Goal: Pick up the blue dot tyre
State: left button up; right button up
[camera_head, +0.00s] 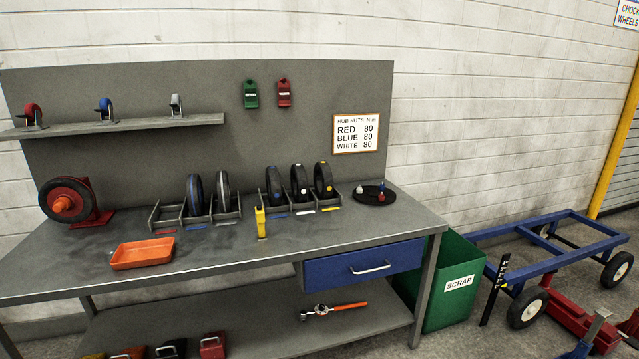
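Three dark tyres stand upright in a slotted rack on the right half of the bench: a left one (273,185), a middle one (299,181) and a right one (323,180). Small coloured marks show on them, but they are too small for me to tell surely which is the blue dot. A blue label (278,215) lies before the left slot, a white one before the middle, a yellow one before the right. Two more tyres, one blue-striped (195,195) and one grey-striped (223,191), stand in the left rack (166,216). Neither gripper is in view.
The grey bench (330,233) holds an orange tray (143,254), a red-framed wheel device (66,201), a yellow upright block (261,223) and a round black dish (374,195). A green scrap bin (447,297) and a blue cart (548,263) stand at right. The bench front is mostly clear.

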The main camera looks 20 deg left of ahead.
aim_at(274, 186)
jog(key=z, duration=0.45)
jog(key=i, duration=1.9)
jog(key=u, duration=0.95)
jog(key=i, duration=0.6)
jog(key=u, duration=0.45)
